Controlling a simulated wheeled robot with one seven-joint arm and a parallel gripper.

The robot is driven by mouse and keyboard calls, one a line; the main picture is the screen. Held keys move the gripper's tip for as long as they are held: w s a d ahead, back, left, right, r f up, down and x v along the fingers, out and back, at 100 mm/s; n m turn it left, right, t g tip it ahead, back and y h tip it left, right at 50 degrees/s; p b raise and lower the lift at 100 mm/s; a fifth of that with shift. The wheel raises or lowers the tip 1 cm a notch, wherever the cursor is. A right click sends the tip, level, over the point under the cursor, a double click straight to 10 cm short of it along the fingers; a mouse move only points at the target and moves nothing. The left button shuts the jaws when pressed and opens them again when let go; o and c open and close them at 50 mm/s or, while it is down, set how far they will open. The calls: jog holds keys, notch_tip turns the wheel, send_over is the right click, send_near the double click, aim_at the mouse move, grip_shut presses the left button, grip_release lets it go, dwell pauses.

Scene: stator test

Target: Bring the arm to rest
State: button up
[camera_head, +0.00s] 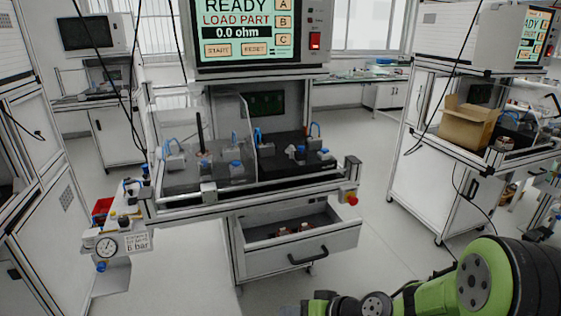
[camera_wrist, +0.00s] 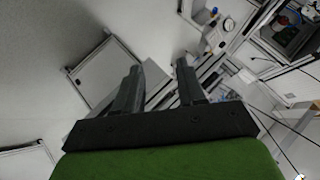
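My green arm (camera_head: 485,283) reaches in from the lower right corner of the head view, in front of the test station. Its dark end lies at the bottom edge of that view, partly cut off. In the wrist view, my gripper (camera_wrist: 158,67) has its two dark fingers well apart, with nothing between them. It touches nothing that I can see. The test station (camera_head: 250,186) stands ahead, and its screen (camera_head: 243,30) reads "READY LOAD PART 0.0 ohm".
The station's open drawer (camera_head: 305,250) sticks out below its table, with some copper-coloured parts inside. A pressure gauge (camera_head: 107,246) is at the left. A second station with a cardboard box (camera_head: 467,122) stands at the right. Floor (camera_head: 385,220) is clear between the stations.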

jog(key=s+d+r+m+h, duration=0.1)
jog(key=s+d+r+h, duration=0.4)
jog(key=s, duration=0.4)
jog(key=s+d+r+h, duration=0.3)
jog(key=s+d+r, duration=0.3)
jog(key=s+r, duration=0.3)
notch_tip(320, 180, up, 14)
jog(key=s+p, duration=0.1)
jog(key=p, duration=1.4)
jog(key=shift+s+d, duration=0.2)
